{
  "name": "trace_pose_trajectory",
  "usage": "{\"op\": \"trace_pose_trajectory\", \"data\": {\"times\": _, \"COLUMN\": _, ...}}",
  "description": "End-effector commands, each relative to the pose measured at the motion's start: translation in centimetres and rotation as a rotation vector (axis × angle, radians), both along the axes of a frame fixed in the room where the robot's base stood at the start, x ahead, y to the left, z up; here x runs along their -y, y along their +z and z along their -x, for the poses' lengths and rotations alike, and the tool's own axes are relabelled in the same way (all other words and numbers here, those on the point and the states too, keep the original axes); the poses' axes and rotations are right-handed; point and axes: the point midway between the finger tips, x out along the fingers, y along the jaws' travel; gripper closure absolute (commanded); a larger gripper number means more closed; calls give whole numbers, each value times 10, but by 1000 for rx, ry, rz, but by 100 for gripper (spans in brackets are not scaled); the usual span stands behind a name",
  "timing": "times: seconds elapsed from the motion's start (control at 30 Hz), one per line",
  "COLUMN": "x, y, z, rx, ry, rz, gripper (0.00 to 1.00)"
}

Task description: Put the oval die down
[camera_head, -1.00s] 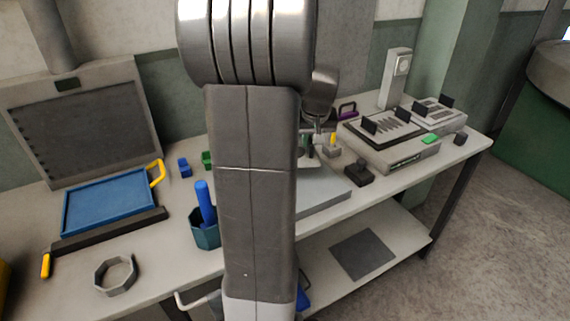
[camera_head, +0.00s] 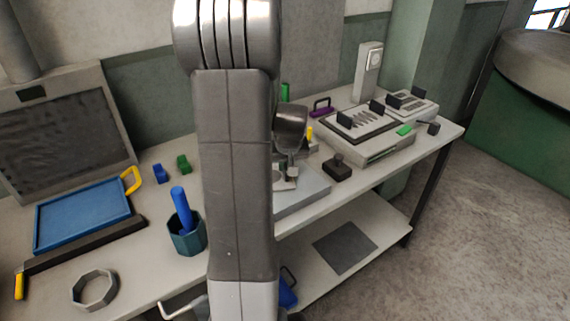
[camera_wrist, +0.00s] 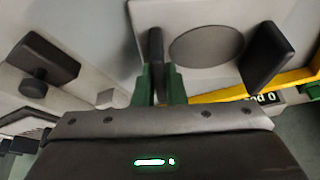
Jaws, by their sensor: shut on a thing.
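The oval die (camera_wrist: 207,19) is a pale plate with a dark grey oval in its middle and a black upright tab at each side. In the wrist view my gripper (camera_wrist: 160,82), with green fingertips, is shut on the die's near black tab. The other tab (camera_wrist: 267,57) stands free at the right. In the head view my gripper (camera_head: 291,174) is low over the grey slab on the bench, partly behind my own arm. The die is mostly hidden there. I cannot tell whether it touches the surface below.
A dark knobbed block (camera_head: 337,167) is just right of the slab (camera_head: 310,191). Further right is a machine (camera_head: 385,150) bearing a slotted plate. A teal cup (camera_head: 186,236), blue tray (camera_head: 82,218) and grey ring (camera_head: 94,289) are at left. A yellow bar (camera_wrist: 290,80) runs near the die.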

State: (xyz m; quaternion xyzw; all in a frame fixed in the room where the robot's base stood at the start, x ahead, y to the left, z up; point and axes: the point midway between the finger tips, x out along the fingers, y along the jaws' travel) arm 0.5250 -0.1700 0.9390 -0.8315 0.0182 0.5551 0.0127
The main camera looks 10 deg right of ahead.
Motion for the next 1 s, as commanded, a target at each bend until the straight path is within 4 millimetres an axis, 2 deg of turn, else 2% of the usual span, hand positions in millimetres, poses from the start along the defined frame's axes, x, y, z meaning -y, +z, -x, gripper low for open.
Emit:
{"op": "trace_pose_trajectory", "data": {"times": 0.2, "x": 0, "y": -4, "z": 0, "rx": 1, "ry": 0, "rz": 0, "gripper": 100}}
{"op": "trace_pose_trajectory", "data": {"times": 0.23, "x": 0, "y": -3, "z": 0, "rx": 0, "ry": 0, "rz": 0, "gripper": 83}}
{"op": "trace_pose_trajectory", "data": {"times": 0.3, "x": 0, "y": -3, "z": 0, "rx": 0, "ry": 0, "rz": 0, "gripper": 70}}
{"op": "trace_pose_trajectory", "data": {"times": 0.33, "x": 0, "y": -3, "z": 0, "rx": 0, "ry": 0, "rz": 0, "gripper": 67}}
{"op": "trace_pose_trajectory", "data": {"times": 0.73, "x": 0, "y": 4, "z": 1, "rx": 1, "ry": 0, "rz": 0, "gripper": 67}}
{"op": "trace_pose_trajectory", "data": {"times": 0.87, "x": 0, "y": 20, "z": 7, "rx": 4, "ry": -1, "rz": 0, "gripper": 67}}
{"op": "trace_pose_trajectory", "data": {"times": 1.0, "x": -1, "y": 45, "z": 17, "rx": 5, "ry": -1, "rz": 1, "gripper": 67}}
